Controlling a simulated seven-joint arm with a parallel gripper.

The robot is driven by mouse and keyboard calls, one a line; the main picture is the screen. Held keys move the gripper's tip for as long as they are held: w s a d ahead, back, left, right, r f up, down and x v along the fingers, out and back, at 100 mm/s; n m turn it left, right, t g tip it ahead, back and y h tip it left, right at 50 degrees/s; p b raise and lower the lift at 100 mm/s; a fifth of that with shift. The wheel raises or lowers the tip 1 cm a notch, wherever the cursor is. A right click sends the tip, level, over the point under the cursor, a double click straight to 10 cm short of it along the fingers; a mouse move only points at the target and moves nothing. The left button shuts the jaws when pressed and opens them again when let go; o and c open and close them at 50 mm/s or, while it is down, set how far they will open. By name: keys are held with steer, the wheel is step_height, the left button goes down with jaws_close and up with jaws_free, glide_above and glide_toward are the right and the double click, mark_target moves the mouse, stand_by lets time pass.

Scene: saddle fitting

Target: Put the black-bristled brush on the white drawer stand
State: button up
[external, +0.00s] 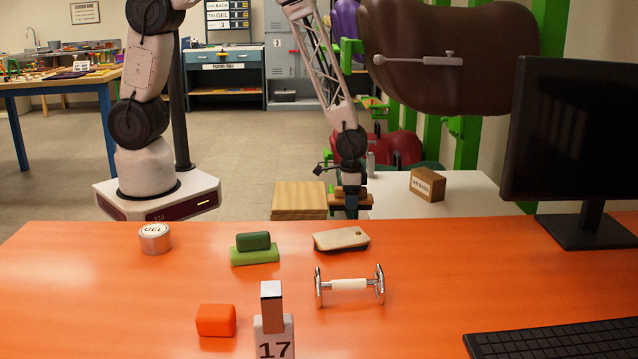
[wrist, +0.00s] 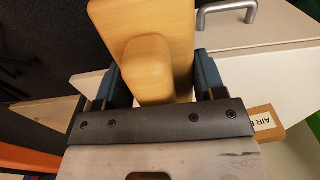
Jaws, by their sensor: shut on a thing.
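My gripper (external: 351,208) is shut on a wooden brush (external: 366,199), beyond the far edge of the orange table. In the wrist view the brush (wrist: 158,65) is a light wooden block with a rounded raised grip between the two fingers. Its bristles are hidden, so their colour cannot be told. The white drawer stand (external: 470,190) is behind the table, to the right of my gripper. In the wrist view the stand (wrist: 285,35) shows a white face with a metal handle. Whether the brush touches the stand cannot be told.
A cardboard box (external: 428,185) sits on the stand. A wooden block (external: 299,198) is left of my gripper.

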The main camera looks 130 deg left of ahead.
mark_target(401, 215)
steer(key=shift+s+a+f, duration=0.2)
steer(key=shift+s+a, duration=0.1)
steer(key=shift+s, duration=0.1)
steer(key=w+a, duration=0.3)
steer(key=w, duration=0.1)
steer(key=w+a+f, duration=0.1)
steer(key=w+a, duration=0.2)
steer(key=w, duration=0.1)
steer(key=w+a, duration=0.3)
steer(key=w, duration=0.1)
steer(key=shift+w+a+f, duration=0.25)
steer(key=shift+w+a, duration=0.1)
steer(key=shift+a, duration=0.05)
steer(key=shift+f, duration=1.7)
steer(key=shift+f, duration=0.2)
